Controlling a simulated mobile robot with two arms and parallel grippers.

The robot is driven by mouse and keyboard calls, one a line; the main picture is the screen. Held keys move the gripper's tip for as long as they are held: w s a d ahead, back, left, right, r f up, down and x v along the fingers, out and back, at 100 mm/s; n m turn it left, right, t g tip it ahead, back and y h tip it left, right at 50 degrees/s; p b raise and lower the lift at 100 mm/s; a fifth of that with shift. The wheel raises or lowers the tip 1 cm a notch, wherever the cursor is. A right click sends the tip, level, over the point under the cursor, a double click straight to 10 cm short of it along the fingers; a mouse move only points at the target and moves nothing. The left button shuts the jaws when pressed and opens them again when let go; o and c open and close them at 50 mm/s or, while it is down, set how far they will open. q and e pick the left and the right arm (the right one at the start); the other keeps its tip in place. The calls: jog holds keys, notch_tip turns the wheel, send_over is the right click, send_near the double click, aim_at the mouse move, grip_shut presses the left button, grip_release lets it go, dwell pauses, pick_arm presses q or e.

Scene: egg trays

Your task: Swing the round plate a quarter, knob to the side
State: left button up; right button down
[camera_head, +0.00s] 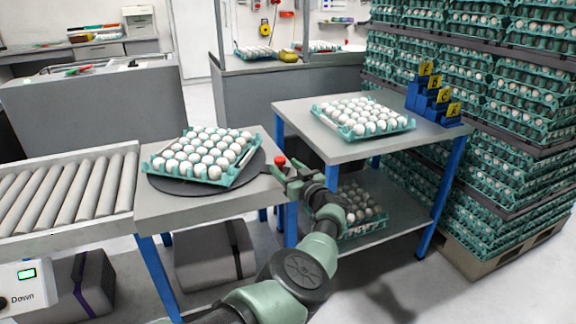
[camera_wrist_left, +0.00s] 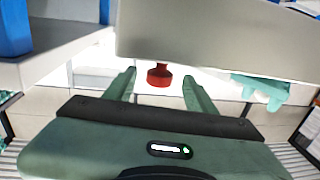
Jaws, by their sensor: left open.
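The dark round plate (camera_head: 168,185) lies on the grey table left of centre, under a teal tray (camera_head: 216,181) of white eggs. Its red knob (camera_head: 280,160) stands at the plate's right side, by the table's right edge. My left gripper (camera_head: 285,172) is open at the knob. In the left wrist view, the red knob (camera_wrist_left: 158,77) shows between the two spread green fingers of this gripper (camera_wrist_left: 159,82), with gaps on both sides. I cannot tell whether the knob is at full finger depth. My right gripper is not in view.
A roller conveyor (camera_head: 70,190) adjoins the table on the left. A second table (camera_head: 335,150) at right bears another egg tray (camera_head: 362,130) and a blue stepped stand with yellow number tags (camera_head: 430,98). Tall stacks of egg trays (camera_head: 500,130) stand at far right.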

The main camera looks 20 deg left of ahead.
pick_arm(q)
jog(key=shift+s+d+p, duration=0.3)
jog(key=shift+d+p, duration=0.05)
jog(key=shift+d, duration=0.05)
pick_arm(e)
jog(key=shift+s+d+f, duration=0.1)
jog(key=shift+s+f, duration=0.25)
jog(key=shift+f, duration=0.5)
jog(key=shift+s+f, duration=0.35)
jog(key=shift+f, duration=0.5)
